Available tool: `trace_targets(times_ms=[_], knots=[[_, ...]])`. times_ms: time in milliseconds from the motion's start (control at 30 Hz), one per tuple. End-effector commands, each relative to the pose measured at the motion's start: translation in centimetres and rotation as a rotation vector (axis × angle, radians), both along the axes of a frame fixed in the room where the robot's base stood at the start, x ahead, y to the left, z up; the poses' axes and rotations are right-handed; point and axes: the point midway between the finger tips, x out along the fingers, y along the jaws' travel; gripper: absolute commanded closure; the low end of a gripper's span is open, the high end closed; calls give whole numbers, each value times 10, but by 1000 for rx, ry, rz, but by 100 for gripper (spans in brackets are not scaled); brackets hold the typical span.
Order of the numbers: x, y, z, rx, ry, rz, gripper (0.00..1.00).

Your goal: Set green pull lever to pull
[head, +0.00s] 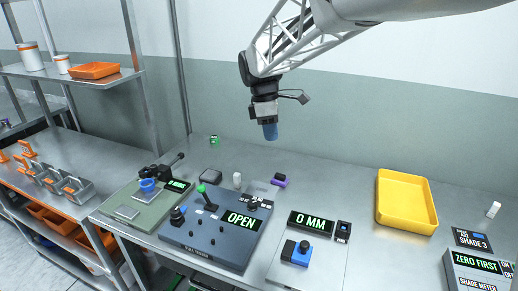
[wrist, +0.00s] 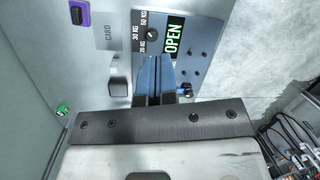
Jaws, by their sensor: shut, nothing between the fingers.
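The green-tipped lever (head: 203,190) stands up from the dark blue panel (head: 200,243), left of a lit display (head: 243,221) reading OPEN. The lever leans with its tip to the left. My gripper (head: 270,133) is shut and empty, high above the bench, up and to the right of the lever. In the wrist view, my gripper's blue fingers (wrist: 153,66) point toward the panel (wrist: 198,60) and cover part of it. The lever cannot be made out there; the OPEN display (wrist: 174,36) and a weight dial (wrist: 152,32) show beyond the fingers.
A gauge with a 0 MM display (head: 310,223) stands to the right, then a yellow tray (head: 380,212). A green plate (head: 135,215) with a black device lies left. The air around my gripper is clear.

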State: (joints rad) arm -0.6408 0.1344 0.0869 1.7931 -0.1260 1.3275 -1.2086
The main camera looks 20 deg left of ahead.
Motion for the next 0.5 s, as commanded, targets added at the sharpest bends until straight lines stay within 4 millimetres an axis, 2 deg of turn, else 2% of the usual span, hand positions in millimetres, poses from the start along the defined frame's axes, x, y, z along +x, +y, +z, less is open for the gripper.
trace_targets(times_ms=[100,500], knots=[[3,32,-8,-13,25,86,100],[3,133,-38,-54,115,377,100]])
